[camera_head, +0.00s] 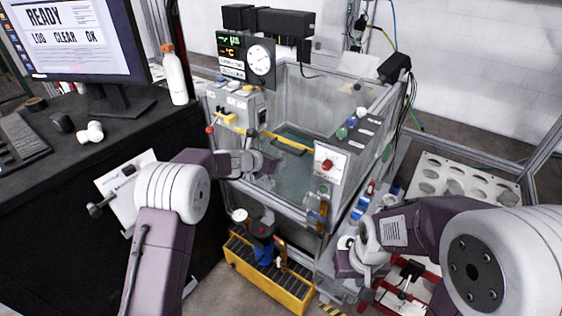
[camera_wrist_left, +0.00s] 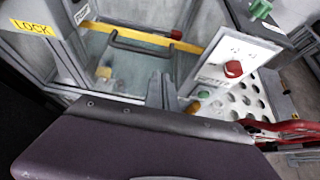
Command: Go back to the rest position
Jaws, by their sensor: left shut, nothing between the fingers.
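My left gripper (camera_head: 268,164) is in front of the glass-walled tank (camera_head: 328,108), near its front wall. Its fingers are shut and empty. In the left wrist view the two dark fingertips (camera_wrist_left: 160,90) are close together, with the yellow bar (camera_wrist_left: 150,38) and the panel with a red button (camera_wrist_left: 233,69) beyond them. My right gripper (camera_head: 352,262) hangs at the lower right, beside the tank's frame. Its fingertips are too unclear to tell whether it is open or shut.
A dark desk (camera_head: 60,165) with a monitor (camera_head: 75,40) and a white bottle (camera_head: 174,76) stands left. A yellow crate (camera_head: 268,285) is on the floor below the tank. A tray with round holes (camera_head: 465,182) lies right. A red button panel (camera_head: 328,168) is mounted on the tank's front.

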